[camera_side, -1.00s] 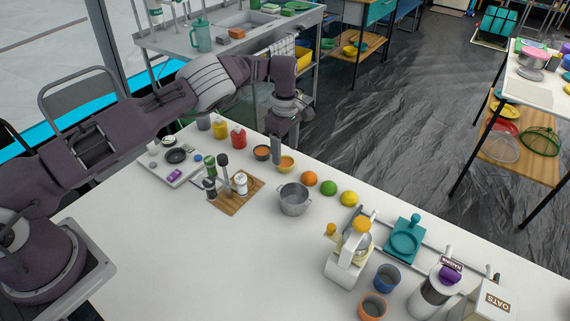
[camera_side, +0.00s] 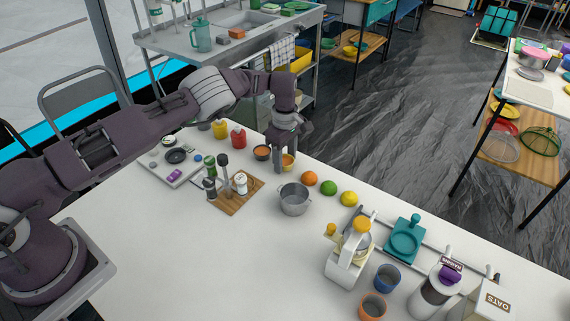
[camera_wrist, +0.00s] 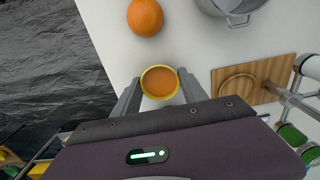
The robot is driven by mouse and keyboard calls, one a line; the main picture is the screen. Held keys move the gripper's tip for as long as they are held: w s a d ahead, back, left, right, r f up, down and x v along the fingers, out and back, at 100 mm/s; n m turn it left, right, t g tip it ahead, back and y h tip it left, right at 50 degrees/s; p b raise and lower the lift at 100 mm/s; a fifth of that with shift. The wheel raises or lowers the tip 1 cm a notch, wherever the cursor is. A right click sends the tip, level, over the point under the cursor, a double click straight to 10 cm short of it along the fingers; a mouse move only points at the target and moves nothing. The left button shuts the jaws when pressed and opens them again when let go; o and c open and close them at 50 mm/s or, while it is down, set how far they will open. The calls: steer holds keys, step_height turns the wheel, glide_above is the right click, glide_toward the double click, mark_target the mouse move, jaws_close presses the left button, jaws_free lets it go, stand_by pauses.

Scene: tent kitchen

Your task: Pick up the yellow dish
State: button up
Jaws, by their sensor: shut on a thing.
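The yellow dish (camera_side: 288,160) is a small round bowl with orange contents. It is on the white table near the far edge, partly hidden by my fingers in the side view. My gripper (camera_side: 285,163) reaches down from above and is shut on it. In the wrist view the dish (camera_wrist: 160,82) lies between the two fingertips of my gripper (camera_wrist: 158,88), one finger on each side of its yellow rim. I cannot tell any gap between the dish and the table.
A metal pot (camera_side: 294,199) and an orange (camera_side: 309,178) are near on the right. A wooden board (camera_side: 236,196) with shakers is in front. The table's near middle is clear.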

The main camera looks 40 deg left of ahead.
step_height(320, 180, up, 8)
steer(key=shift+r, duration=0.25)
